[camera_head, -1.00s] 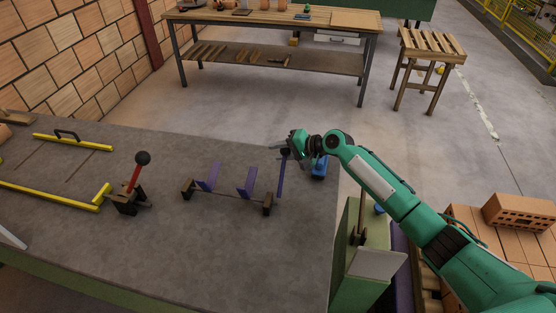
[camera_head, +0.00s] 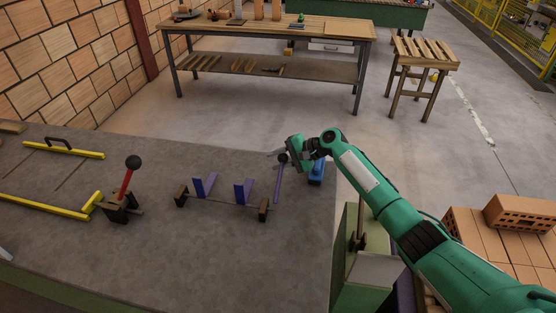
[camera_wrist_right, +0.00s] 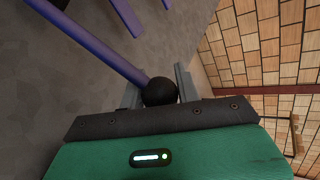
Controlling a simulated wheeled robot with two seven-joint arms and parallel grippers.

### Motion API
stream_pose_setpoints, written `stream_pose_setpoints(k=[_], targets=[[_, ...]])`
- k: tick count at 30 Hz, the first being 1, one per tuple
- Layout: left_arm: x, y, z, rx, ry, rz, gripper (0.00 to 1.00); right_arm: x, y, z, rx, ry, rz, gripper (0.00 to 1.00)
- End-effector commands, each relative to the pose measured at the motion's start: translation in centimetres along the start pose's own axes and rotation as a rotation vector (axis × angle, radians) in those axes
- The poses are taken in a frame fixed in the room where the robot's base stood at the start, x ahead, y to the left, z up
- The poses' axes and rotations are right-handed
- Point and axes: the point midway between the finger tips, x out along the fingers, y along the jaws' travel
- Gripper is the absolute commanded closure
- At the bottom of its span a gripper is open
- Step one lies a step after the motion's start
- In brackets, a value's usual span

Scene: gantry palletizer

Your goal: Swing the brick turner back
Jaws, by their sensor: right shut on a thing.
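The brick turner (camera_head: 222,200) is a low frame on the grey table (camera_head: 190,260). It has two purple paddles, dark end blocks and a purple lever (camera_head: 279,184) at its right end. The lever ends in a black ball knob (camera_wrist_right: 160,91). In the head view the lever stands nearly upright and the paddles stand up. My right gripper (camera_wrist_right: 157,88) is shut on the black knob, which sits between its fingers in the right wrist view. It also shows in the head view (camera_head: 284,158). My left gripper is not in view.
A red lever with a black knob (camera_head: 133,163) stands left of the turner. Yellow rails (camera_head: 45,208) lie at the table's left. A blue object (camera_head: 316,172) sits near the table's right edge, close to my right wrist. Bricks (camera_head: 490,235) are stacked at right.

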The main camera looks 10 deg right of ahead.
Motion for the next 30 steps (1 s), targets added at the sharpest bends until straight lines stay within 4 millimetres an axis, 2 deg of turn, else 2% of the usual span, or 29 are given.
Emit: stream_pose_setpoints(k=[4, 5, 7, 8, 16, 20, 23, 30], targets=[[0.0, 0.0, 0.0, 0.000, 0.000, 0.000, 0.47, 0.2, 0.4, 0.0, 0.005, -0.002, 0.005, 1.00], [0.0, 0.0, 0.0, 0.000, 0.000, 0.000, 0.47, 0.2, 0.4, 0.0, 0.005, -0.002, 0.005, 0.64], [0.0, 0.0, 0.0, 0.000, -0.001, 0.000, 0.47, 0.1, 0.4, 0.0, 0.005, -0.002, 0.004, 0.50], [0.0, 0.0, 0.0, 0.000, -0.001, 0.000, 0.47, 0.1, 0.3, 0.0, 0.004, -0.001, 0.004, 0.46], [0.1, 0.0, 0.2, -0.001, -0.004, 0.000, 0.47, 0.0, 0.2, 0.0, 0.002, 0.000, 0.002, 0.46], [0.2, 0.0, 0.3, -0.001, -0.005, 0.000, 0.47, -0.8, 0.2, -0.1, 0.001, 0.002, 0.002, 0.46], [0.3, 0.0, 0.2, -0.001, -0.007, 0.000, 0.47, -2.4, 0.3, -0.1, 0.000, 0.002, 0.002, 0.46], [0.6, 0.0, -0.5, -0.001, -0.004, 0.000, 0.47, -7.9, 0.4, -0.1, 0.001, 0.002, 0.002, 0.46]])
